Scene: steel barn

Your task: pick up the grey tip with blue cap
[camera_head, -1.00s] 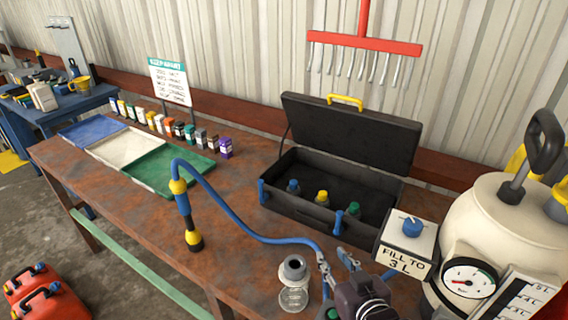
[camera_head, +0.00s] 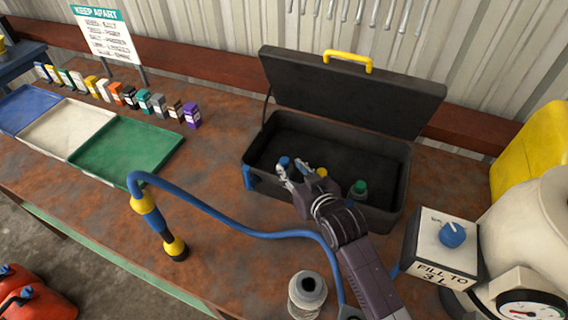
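The grey tip with blue cap stands inside the open black case (camera_head: 400,190), at its left; mainly its blue cap (camera_head: 284,161) shows. My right gripper (camera_head: 291,170) reaches into the case from the lower right. Its light fingertips are spread apart close to the blue cap, and they hide the tip's grey body. I cannot tell whether they touch it. A yellow-capped tip (camera_head: 321,173) is partly hidden behind the gripper, and a green-capped tip (camera_head: 359,188) stands right of it. My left gripper is not in view.
The case lid (camera_head: 350,95) stands open behind. A blue hose with a yellow-black lamp-like end (camera_head: 158,225) lies across the bench. A grey-necked jar (camera_head: 307,293) and a "FILL TO 3 L" box (camera_head: 440,250) stand in front. Coloured trays (camera_head: 120,150) lie left.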

